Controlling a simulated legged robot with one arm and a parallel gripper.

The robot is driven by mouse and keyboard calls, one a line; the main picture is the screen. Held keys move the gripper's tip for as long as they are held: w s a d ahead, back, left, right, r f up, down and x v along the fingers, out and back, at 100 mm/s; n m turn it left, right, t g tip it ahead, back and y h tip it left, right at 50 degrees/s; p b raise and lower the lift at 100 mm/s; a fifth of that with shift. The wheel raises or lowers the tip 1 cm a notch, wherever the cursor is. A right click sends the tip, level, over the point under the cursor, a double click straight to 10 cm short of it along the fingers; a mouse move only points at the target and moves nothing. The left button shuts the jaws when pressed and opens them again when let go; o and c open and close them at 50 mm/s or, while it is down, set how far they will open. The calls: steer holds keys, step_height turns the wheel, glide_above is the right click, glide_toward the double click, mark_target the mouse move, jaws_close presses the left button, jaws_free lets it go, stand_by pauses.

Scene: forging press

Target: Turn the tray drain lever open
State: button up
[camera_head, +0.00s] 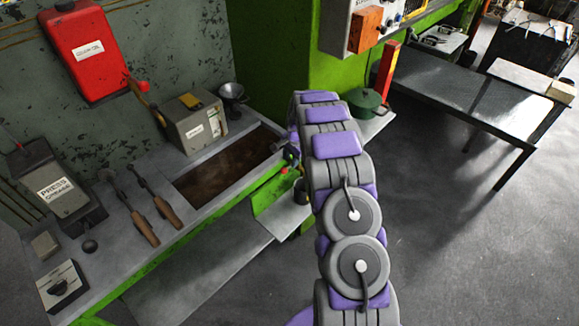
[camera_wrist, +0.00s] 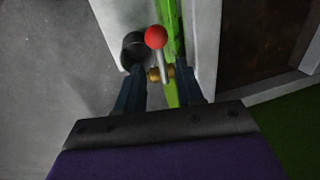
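The drain lever is a thin metal rod with a red ball knob (camera_wrist: 155,37), rising from a brass fitting (camera_wrist: 161,73) in the wrist view. The red knob also shows small in the head view (camera_head: 284,171), at the bench's green front edge. My gripper (camera_wrist: 159,80) is open, its two dark fingers on either side of the brass fitting and the lever's base. I cannot tell whether either finger touches it. The tray (camera_wrist: 230,60), with dark brown contents, lies to the right in the wrist view. In the head view my arm partly hides the gripper.
A dark cup (camera_wrist: 134,50) stands just left of the lever. On the bench are a grey box (camera_head: 190,120), a funnel (camera_head: 232,95), tongs (camera_head: 150,205) and a press grease box (camera_head: 60,185). A red tank (camera_head: 88,50) hangs on the wall.

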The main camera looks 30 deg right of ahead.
mark_target(290, 166)
steer(key=f, duration=0.2)
steer(key=w+f, duration=0.1)
steer(key=f, duration=0.1)
steer(key=shift+f+b, duration=0.15)
steer(key=shift+b, duration=0.15)
jaws_close()
steer(key=shift+a, duration=0.1)
stand_by(1.0)
